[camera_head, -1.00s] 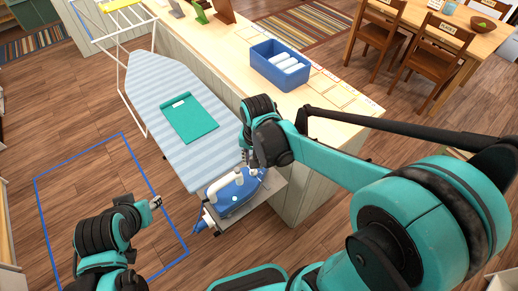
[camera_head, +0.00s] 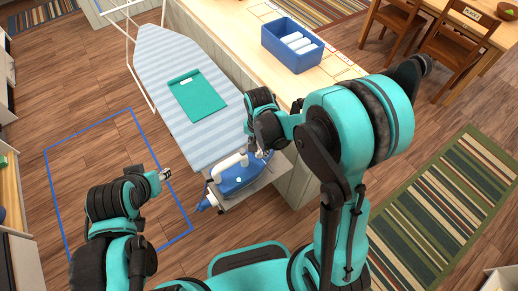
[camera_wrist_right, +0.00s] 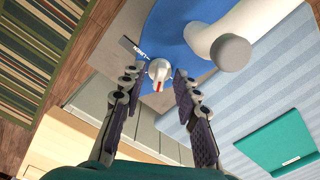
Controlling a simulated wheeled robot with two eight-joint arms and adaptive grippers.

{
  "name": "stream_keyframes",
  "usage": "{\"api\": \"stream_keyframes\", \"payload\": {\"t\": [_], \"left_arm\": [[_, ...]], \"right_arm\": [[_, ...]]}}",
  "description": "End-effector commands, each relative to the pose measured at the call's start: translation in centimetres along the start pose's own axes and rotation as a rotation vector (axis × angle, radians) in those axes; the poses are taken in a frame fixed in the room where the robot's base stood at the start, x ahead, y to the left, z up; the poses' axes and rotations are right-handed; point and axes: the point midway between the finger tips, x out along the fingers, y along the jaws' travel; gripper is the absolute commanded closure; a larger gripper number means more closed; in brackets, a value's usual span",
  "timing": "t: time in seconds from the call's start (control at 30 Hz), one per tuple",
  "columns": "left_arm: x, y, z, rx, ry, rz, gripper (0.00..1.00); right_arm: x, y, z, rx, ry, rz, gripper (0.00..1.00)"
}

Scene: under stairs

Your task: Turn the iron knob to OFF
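The blue iron (camera_head: 238,182) with a white handle (camera_head: 231,161) sits on the grey rest at the near end of the ironing board (camera_head: 186,72). In the right wrist view, its white knob (camera_wrist_right: 159,71) has a red mark facing the gripper, and a small dark label (camera_wrist_right: 140,50) sits beside it. My right gripper (camera_wrist_right: 156,78) is open, one finger on each side of the knob with gaps showing; contact is not visible. In the head view it is at the iron's right end (camera_head: 262,153). My left gripper (camera_head: 166,174) hovers left of the iron, apart from it.
A folded teal cloth (camera_head: 203,98) lies on the striped board. The wooden counter (camera_head: 236,48) with a blue bin (camera_head: 287,52) stands right of it. A blue floor outline (camera_head: 54,195) and a striped rug (camera_head: 440,205) lie on the open floor.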

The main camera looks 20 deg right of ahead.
Motion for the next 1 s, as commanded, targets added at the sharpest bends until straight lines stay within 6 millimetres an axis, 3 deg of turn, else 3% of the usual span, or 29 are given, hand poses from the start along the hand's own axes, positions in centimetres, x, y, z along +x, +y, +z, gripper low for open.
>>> {"api": "stream_keyframes", "payload": {"t": [0.17, 0.3, 0.73, 1.0], "left_arm": [[-0.03, 0.0, -0.03, 0.0, 0.0, 0.0, 0.6], [-0.03, 0.0, -0.03, 0.0, 0.0, 0.0, 0.6], [0.12, 0.0, 0.08, 0.0, 0.0, 0.0, 0.6], [0.66, 0.0, 0.47, 0.0, 0.0, 0.0, 0.6]], "right_arm": [[-0.03, 0.0, -0.01, 0.0, 0.0, 0.0, 0.69], [-0.04, 0.0, 0.0, 0.0, 0.0, 0.0, 1.0], [-0.01, 0.0, 0.02, -0.035, 0.0, 0.0, 1.0], [0.06, -0.01, 0.0, -0.192, 0.0, 0.0, 1.0]]}}
